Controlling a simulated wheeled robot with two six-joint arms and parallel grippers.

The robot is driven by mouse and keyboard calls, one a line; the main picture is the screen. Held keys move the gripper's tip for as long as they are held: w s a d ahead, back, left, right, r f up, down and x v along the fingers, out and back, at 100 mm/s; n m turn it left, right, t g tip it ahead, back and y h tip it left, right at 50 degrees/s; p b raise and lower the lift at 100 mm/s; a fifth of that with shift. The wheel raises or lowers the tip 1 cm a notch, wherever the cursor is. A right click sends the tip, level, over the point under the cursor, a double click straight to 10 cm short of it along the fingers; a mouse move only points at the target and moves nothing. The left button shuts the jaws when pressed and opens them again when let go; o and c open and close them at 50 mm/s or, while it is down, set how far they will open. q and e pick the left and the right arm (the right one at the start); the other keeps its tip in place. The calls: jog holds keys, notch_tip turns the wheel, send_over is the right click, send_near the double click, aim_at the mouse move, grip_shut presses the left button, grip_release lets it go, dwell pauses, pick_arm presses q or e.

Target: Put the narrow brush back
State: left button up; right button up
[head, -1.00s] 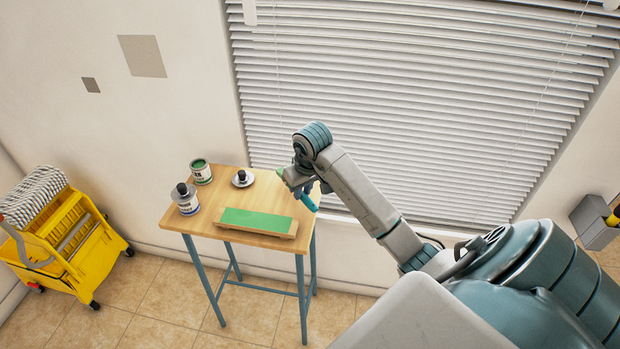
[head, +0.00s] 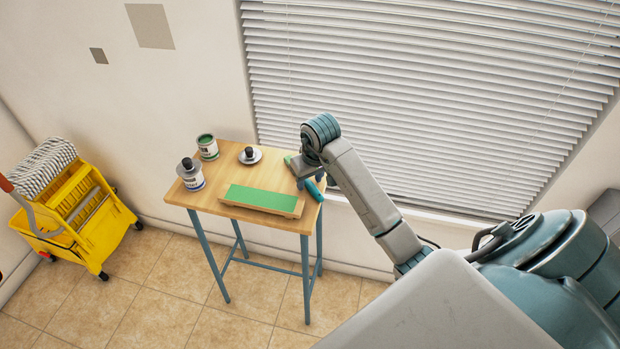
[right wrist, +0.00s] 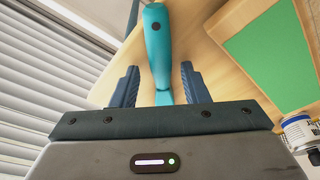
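A brush with a teal handle (head: 315,190) is at the right edge of the small wooden table (head: 237,214). A small green part (head: 290,160) shows just beyond my gripper; I cannot tell whether it belongs to the brush. In the right wrist view the teal handle (right wrist: 158,45) runs between the fingers of my right gripper (right wrist: 158,85), with a visible gap on each side of its narrow end. My right gripper is open around it. In the head view my right gripper (head: 309,178) hangs over the table's right end and hides part of the brush. My left gripper is out of view.
A wooden block with a green top (head: 262,197) lies at the table's front. A white can with a dark top (head: 191,176), a green-topped can (head: 207,148) and a knobbed lid (head: 250,155) stand behind and left. A yellow mop bucket (head: 95,230) stands left; blinds (head: 420,90) are behind.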

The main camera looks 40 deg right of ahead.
aim_at(309, 181)
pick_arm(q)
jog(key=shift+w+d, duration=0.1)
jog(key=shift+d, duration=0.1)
pick_arm(e)
jog(key=shift+r, duration=0.1)
jog(key=shift+r, duration=0.1)
jog(key=v, duration=0.2)
jog(key=shift+s+r, duration=0.1)
jog(key=shift+r, duration=0.25)
jog(key=p+v, duration=0.1)
jog(key=v, duration=0.3)
jog(key=shift+r, duration=0.2)
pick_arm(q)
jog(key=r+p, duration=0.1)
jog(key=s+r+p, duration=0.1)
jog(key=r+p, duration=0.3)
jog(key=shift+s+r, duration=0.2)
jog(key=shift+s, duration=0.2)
pick_arm(e)
jog(key=v, duration=0.4)
jog(key=shift+s+r, duration=0.2)
jog(key=shift+r, duration=0.2)
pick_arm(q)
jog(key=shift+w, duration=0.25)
